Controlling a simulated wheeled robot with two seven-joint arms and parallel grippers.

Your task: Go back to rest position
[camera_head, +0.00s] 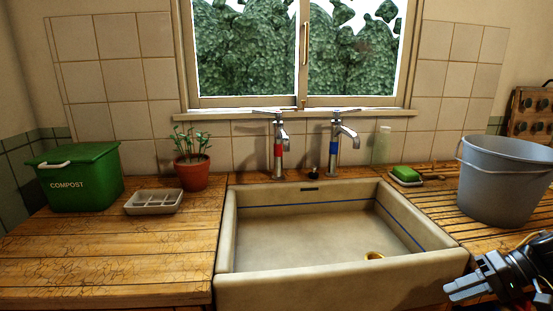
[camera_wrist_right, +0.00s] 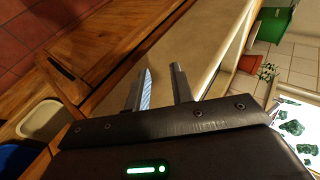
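My right gripper (camera_head: 464,280) is at the lower right of the head view, in front of the sink's right front corner. In the right wrist view its two fingers (camera_wrist_right: 162,72) stand apart with nothing between them, so it is open and empty. The pale sink (camera_head: 330,285) fills the middle of the head view, with a brass drain (camera_head: 374,256) in its floor. My left gripper is not in view.
A grey bucket (camera_head: 505,185) stands on the right drainboard, close behind my right gripper. A green soap (camera_head: 406,173) lies by the sink. A green compost bin (camera_head: 80,178), grey tray (camera_head: 153,202) and potted plant (camera_head: 192,172) stand on the left counter, whose front is clear.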

